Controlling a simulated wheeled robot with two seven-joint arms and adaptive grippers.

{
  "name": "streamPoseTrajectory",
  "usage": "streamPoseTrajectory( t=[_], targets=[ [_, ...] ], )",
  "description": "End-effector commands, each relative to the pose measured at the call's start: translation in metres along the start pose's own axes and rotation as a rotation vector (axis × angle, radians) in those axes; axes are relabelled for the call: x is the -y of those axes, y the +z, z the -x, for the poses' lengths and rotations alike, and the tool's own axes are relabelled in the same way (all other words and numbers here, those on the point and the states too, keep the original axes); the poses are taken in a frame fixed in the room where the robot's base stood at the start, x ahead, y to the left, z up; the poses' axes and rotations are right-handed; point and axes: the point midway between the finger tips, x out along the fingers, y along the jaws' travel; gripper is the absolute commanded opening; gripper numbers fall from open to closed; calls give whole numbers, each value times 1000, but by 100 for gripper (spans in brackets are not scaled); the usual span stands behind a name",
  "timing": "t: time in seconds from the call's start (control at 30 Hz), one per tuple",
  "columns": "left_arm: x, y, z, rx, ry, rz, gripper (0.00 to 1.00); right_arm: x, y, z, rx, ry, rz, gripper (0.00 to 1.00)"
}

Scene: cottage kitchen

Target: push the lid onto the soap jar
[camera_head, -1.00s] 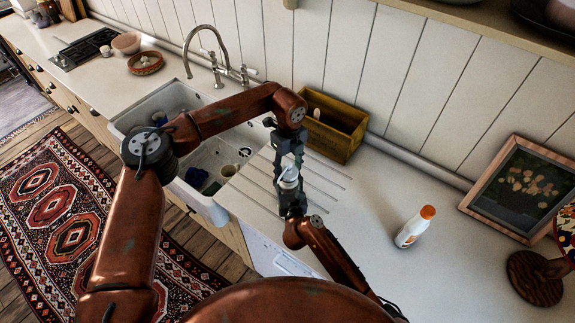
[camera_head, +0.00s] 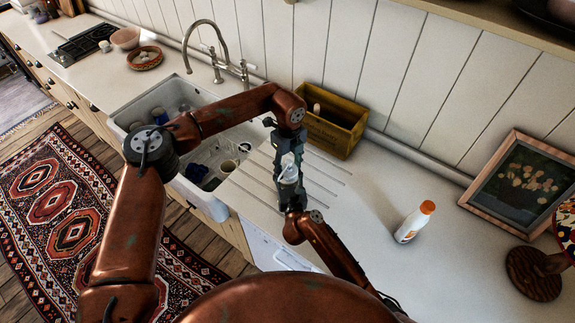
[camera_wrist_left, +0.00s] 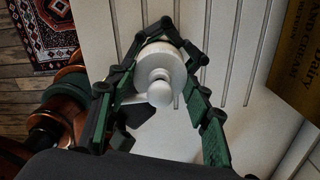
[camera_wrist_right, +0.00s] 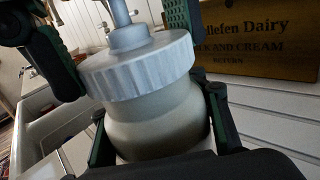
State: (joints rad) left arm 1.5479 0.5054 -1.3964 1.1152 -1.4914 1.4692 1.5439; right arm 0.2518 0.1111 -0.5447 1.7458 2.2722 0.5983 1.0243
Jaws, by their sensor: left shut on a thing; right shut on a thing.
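The soap jar (camera_wrist_right: 160,125) is a pale, rounded jar that stands upright between the fingers of my right gripper (camera_head: 290,192), which is shut on it. The lid (camera_wrist_right: 140,68) is light grey-white with a ridged rim and a knob. It sits over the jar's mouth and looks slightly tilted in the right wrist view. I cannot tell if it is fully seated. My left gripper (camera_head: 286,148) comes from above and is shut on the lid. The left wrist view shows the lid's round knob (camera_wrist_left: 159,94) facing the camera, between the fingers. In the head view the grippers partly hide the jar.
A yellow-brown wooden crate (camera_head: 333,128) stands behind the grippers. The white sink (camera_head: 165,100) with mugs lies to the left. A white bottle with an orange cap (camera_head: 414,222) stands to the right. A framed picture (camera_head: 520,186) leans near the wall. The counter between is clear.

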Motion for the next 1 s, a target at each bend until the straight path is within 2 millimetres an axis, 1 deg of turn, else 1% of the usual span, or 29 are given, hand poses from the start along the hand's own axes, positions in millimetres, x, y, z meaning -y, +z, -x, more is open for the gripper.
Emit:
streamPoseTrajectory(
  t=[0.33,0.97,1.0],
  targets=[
    [0,0,-1,0,0,0,28,0,-1,0,-1,0,-1,0],
    [0,0,-13,0,0,3,28,0,-1,0,-1,0,-1,0],
    [0,0,-13,0,0,3,49,0,-1,0,-1,0,-1,0]
  ],
)
